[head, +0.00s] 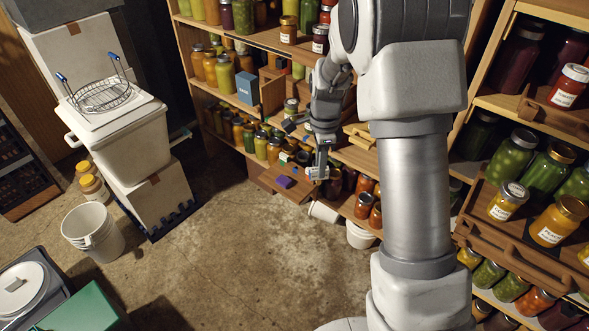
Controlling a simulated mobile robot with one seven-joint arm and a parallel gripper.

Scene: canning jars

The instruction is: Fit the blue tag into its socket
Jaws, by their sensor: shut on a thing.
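My gripper (318,167) is in front of the lower shelves at the middle of the head view. It is shut on a small piece with a bit of blue at its edge, which I take to be the blue tag. The tag is too small and too covered by the fingers to see its shape or tilt. I cannot make out the tag's socket.
A purple block (285,182) lies on a low wooden board left of my gripper. Jars crowd the shelves behind and at right. A white bucket (92,231) and stacked bins stand at left. The floor between is clear.

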